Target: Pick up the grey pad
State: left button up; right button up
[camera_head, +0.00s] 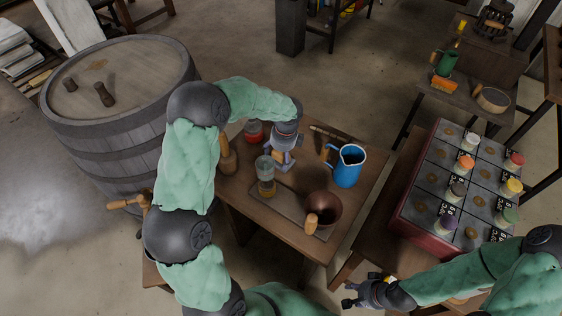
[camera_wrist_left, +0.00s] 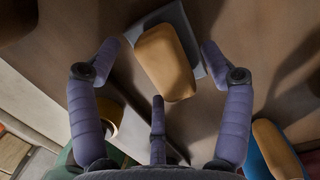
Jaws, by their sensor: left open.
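In the head view my left gripper (camera_head: 282,152) is low over the table, between the glass and the blue jug, and largely hides the pad. My right gripper (camera_head: 350,294) is at the bottom of the head view, away from the pad, its fingers apart and empty.
A blue jug (camera_head: 349,168) stands just right of my left gripper. A glass with amber contents (camera_head: 266,180) and a red jar (camera_head: 253,131) are close on the left. A brown bowl (camera_head: 324,207) stands in front. A crate with several small jars (camera_head: 422,219) is at right.

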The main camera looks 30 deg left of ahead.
aim_at(280, 154)
pick_arm(q)
jog(key=shift+a+f, duration=0.1)
jog(key=shift+f, duration=0.4)
jog(key=shift+r, duration=0.1)
jog(key=c, duration=1.3)
notch_tip(280, 154, up, 10)
jog(key=p, duration=0.4)
